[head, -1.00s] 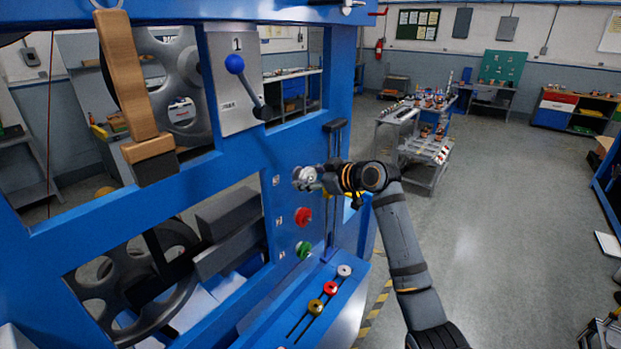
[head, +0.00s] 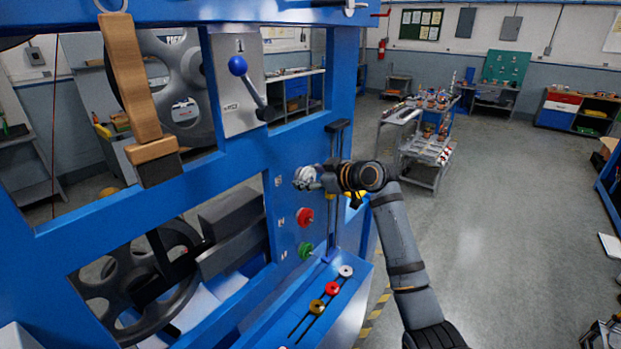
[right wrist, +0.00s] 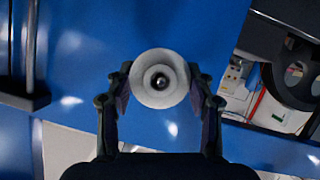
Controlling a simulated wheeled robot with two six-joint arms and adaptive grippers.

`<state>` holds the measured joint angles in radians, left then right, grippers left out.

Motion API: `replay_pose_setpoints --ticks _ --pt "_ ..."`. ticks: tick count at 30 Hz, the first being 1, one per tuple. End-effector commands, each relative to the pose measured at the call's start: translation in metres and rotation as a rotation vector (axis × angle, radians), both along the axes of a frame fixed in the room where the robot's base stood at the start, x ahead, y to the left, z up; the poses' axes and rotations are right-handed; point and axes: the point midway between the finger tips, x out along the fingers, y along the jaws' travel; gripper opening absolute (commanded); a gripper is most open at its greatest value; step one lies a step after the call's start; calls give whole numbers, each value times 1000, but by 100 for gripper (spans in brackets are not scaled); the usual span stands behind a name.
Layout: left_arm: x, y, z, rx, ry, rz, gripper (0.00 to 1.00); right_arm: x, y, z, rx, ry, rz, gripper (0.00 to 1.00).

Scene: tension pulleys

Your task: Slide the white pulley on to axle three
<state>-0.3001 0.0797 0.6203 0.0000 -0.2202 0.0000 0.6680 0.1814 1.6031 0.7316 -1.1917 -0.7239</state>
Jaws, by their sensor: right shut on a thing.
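The white pulley (head: 303,175) is at the blue panel, level with the top small label; it also shows in the right wrist view (right wrist: 146,92). My right gripper (head: 312,180) is shut on it, with one finger on each side of its rim in the right wrist view (right wrist: 160,90). A dark round axle tip (right wrist: 160,80) shows in the pulley's centre hole; how far the pulley is on it I cannot tell. Below, a red pulley (head: 305,217) and a green pulley (head: 305,250) sit on the panel. The label digits are too small to read. My left gripper is out of view.
A slotted blue ledge (head: 290,328) below holds several small coloured pulleys, including a pale one (head: 346,271). A dark upright post (head: 336,140) stands close behind my right gripper. A blue-knobbed lever (head: 238,66) is at upper left. The floor to the right is open.

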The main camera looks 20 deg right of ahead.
Motion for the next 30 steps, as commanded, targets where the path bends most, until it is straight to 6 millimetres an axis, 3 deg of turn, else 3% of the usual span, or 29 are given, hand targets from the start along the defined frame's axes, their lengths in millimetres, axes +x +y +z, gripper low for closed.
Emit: replay_pose_setpoints --ticks 21,22,27,30 --pt "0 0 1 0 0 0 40 7 5 0 0 -1 1 19" --pt "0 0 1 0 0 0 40 7 5 0 1 -1 0 55" --pt "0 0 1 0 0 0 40 6 6 0 1 -1 0 78" --pt "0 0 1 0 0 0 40 6 5 0 0 0 0 80"
